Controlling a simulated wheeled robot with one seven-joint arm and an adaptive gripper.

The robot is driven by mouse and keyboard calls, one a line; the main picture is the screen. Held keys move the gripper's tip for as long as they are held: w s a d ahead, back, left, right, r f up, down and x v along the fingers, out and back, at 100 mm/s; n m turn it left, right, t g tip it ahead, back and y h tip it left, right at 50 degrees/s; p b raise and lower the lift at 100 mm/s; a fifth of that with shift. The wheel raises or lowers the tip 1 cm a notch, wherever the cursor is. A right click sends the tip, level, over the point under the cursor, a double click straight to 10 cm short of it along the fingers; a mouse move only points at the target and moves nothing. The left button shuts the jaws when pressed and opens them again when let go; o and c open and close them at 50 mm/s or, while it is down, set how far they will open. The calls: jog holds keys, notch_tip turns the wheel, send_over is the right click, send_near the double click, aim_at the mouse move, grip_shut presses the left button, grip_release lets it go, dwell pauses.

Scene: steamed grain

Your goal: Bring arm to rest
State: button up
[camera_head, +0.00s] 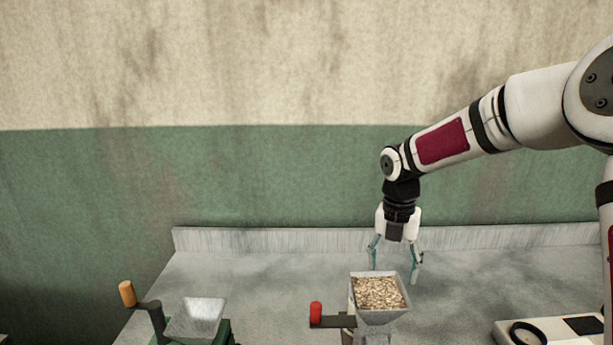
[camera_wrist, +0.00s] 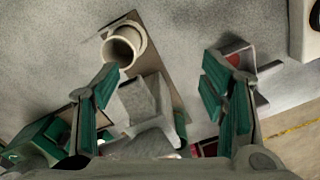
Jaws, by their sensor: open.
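My gripper (camera_head: 394,268) hangs pointing down at the end of my arm, just behind or above a grey hopper (camera_head: 391,315) filled with pale flakes of grain (camera_head: 380,292). Its two fingers are spread wide with nothing between the tips. In the wrist view my gripper (camera_wrist: 160,78) also shows open, with teal pads on both sides. A grey block-like part (camera_wrist: 140,98) and a pale round cup or tube (camera_wrist: 120,50) lie below the fingers in that view. I cannot tell whether the fingers touch the hopper.
A red-knobbed handle (camera_head: 316,313) sticks out left of the hopper. A green machine with a metal hopper (camera_head: 197,316) and an orange-knobbed crank (camera_head: 127,293) stands at lower left. A white-and-black device (camera_head: 555,329) lies at lower right.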

jog(key=s+r+m+t+h, duration=0.2)
jog(key=s+r+m, duration=1)
jog(key=s+m, duration=0.4)
jog(key=s+m+t+y, duration=0.2)
jog(key=s+m, duration=1.2)
jog(key=s, duration=0.1)
jog(key=shift+s+d+r+m+t, duration=0.15)
jog(key=shift+r+m+t, duration=0.15)
jog(key=shift+m+t, duration=0.1)
jog(key=shift+c, duration=0.5)
